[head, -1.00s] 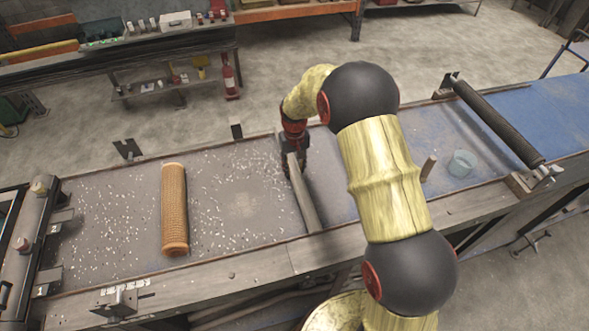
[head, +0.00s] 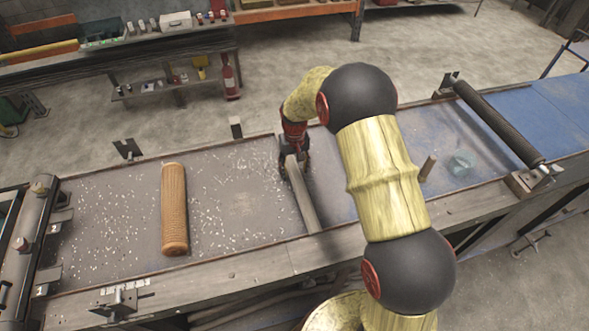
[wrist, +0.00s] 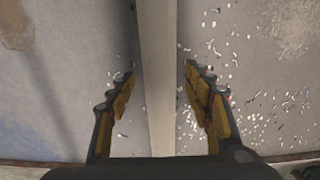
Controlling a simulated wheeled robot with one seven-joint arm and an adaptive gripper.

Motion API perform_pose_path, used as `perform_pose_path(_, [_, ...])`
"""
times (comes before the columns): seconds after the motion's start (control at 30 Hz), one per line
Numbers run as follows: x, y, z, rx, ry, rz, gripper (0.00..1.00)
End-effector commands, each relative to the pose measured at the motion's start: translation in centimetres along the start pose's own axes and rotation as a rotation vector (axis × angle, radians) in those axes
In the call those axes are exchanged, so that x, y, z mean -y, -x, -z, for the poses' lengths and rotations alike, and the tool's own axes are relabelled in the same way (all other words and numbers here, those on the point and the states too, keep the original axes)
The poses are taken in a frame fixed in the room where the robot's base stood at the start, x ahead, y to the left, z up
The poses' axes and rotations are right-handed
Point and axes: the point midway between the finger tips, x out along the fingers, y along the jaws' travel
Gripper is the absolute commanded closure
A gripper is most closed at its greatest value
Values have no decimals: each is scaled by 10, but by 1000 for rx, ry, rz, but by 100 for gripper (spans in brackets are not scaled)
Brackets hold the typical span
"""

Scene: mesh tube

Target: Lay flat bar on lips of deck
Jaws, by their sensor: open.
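The flat bar (head: 303,200) is a long grey-brown strip lying across the deck (head: 240,200). Its near end meets the front lip (head: 265,246) in the head view; its far end is hidden by my gripper (head: 294,168). In the wrist view the bar (wrist: 158,70) runs lengthwise between the two fingers of my gripper (wrist: 160,80). The fingers are open, with a clear gap on each side of the bar. I cannot tell exactly how the far end rests on the back lip.
An orange-brown mesh tube (head: 174,208) lies on the deck to the left, among scattered white chips. A dark roller (head: 497,122) crosses the deck at right.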

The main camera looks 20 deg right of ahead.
Motion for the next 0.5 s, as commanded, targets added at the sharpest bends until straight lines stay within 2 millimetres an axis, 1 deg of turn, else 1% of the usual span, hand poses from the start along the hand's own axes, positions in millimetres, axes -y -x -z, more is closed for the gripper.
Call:
perform_pose_path(0.17, [0, 5, 0, -1, 0, 0, 49])
perform_pose_path(0.27, [0, 17, 1, -3, 0, 0, 49])
perform_pose_path(0.37, [0, 35, 1, -4, 0, 0, 49])
perform_pose_path(0.5, [0, 65, 1, -4, 0, 0, 49])
